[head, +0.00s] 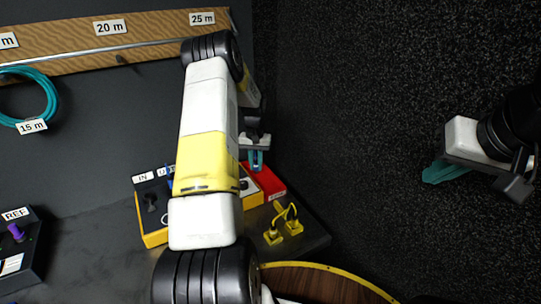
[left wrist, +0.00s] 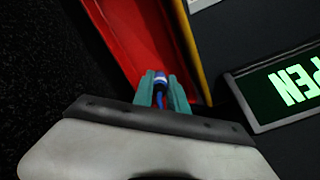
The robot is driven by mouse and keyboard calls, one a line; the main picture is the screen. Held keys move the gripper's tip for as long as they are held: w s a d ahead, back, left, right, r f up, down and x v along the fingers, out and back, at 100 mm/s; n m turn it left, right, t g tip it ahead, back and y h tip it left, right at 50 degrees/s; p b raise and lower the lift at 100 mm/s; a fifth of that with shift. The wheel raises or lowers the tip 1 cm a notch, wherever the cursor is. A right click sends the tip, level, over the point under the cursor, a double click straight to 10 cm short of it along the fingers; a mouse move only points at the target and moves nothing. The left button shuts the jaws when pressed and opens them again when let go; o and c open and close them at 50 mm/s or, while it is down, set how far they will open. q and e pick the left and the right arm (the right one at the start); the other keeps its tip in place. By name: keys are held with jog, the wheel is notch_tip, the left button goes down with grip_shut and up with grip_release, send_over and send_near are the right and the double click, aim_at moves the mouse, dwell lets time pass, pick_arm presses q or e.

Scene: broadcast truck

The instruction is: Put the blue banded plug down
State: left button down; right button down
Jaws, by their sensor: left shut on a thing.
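The blue banded plug (left wrist: 160,78), dark with blue and a pale band, is held between the teal fingers of my left gripper (left wrist: 160,92) in the left wrist view. It points into or over the red tray (left wrist: 121,32); I cannot tell whether it touches the floor of the tray. In the head view my left gripper (head: 257,160) is above the red tray (head: 277,190), and the plug is too small to make out there. My right gripper (head: 436,173) is at the right, against the dark wall, with its fingers seen edge-on.
A yellow-sided box (head: 153,236) labelled IN stands left of the red tray, partly behind my arm. A yellow looped cable (head: 284,224) with two plugs lies in front. A lit green sign (left wrist: 292,88) is right of the tray. A REF box (head: 22,240) is far left.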

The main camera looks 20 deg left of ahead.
pick_arm(q)
jog(key=shift+f, duration=0.1)
jog(key=c, duration=1.3)
grip_release()
notch_tip(320, 180, up, 12)
notch_tip(320, 180, up, 11)
jog(key=t, duration=0.1)
send_over(256, 160)
jog(key=s+d, duration=0.5)
jog(key=s+d+r+m+t, duration=0.2)
jog(key=s+d+r, duration=0.4)
jog(key=s+r, duration=0.3)
jog(key=s+d+t, duration=0.1)
jog(key=s+d, duration=0.1)
jog(key=s, duration=0.4)
jog(key=s+d+t+h, duration=0.1)
jog(key=s+d, duration=0.1)
jog(key=s, duration=0.5)
jog(key=s+d+t+h, duration=0.1)
jog(key=s+d, duration=0.2)
jog(key=s, duration=0.3)
jog(key=shift+s+m, duration=0.35)
jog(key=shift+m, duration=0.05)
